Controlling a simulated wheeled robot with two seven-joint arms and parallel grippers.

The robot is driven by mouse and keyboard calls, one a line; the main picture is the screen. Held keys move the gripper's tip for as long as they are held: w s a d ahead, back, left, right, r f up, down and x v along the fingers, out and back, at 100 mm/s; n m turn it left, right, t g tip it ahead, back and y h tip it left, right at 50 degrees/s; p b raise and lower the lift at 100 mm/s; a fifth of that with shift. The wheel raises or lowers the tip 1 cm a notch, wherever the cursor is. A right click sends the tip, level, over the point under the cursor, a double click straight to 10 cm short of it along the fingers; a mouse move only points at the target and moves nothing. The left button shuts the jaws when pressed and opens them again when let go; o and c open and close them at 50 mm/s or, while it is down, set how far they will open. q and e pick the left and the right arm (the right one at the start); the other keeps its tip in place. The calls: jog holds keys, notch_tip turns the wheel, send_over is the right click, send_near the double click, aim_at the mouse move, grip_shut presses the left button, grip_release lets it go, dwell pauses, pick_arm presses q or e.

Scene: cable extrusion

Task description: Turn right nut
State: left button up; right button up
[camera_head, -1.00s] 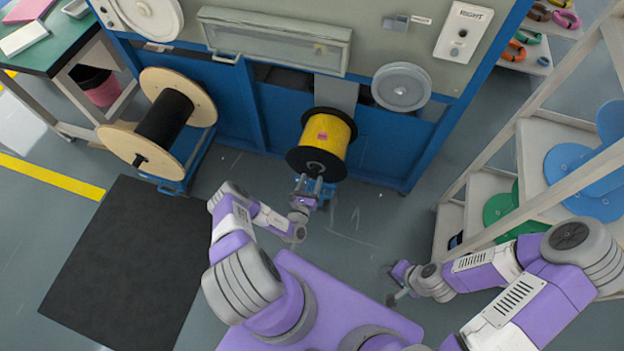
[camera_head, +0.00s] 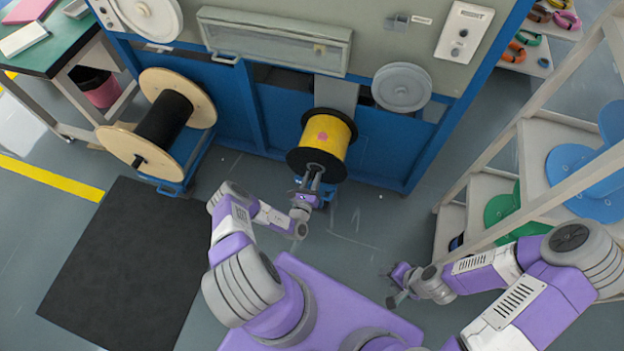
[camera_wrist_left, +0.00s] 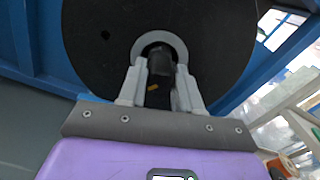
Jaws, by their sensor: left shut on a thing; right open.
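The yellow spool (camera_head: 328,133) with black flanges sits low at the front of the blue machine. In the left wrist view its black flange (camera_wrist_left: 95,60) fills the top, with a grey ring and a dark nut (camera_wrist_left: 160,62) at its centre. My left gripper (camera_head: 314,177) reaches this centre in the head view. In the left wrist view its two light fingers (camera_wrist_left: 160,85) are closed on either side of the nut. The nut is partly hidden in the head view. My right gripper (camera_head: 396,285) is open and empty, low over the floor at the right.
A wooden-flanged spool with black cable (camera_head: 163,122) stands to the left. The machine (camera_head: 225,110) rises behind both spools. A shelf rack (camera_head: 530,150) with blue and green reels is at the right. A dark mat (camera_head: 125,265) lies at the left; floor around the left gripper is clear.

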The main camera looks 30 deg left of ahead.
pick_arm(q)
jog(key=n, duration=0.2)
jog(key=shift+f+n+b, duration=0.15)
jog(key=shift+n+b, duration=0.15)
jog(key=shift+n, duration=0.8)
jog(key=o, duration=1)
jog(key=shift+o, duration=0.2)
jog(key=p+v, duration=0.2)
jog(key=v, duration=0.5)
jog(key=shift+s+d, duration=0.15)
jog(key=shift+s, duration=0.15)
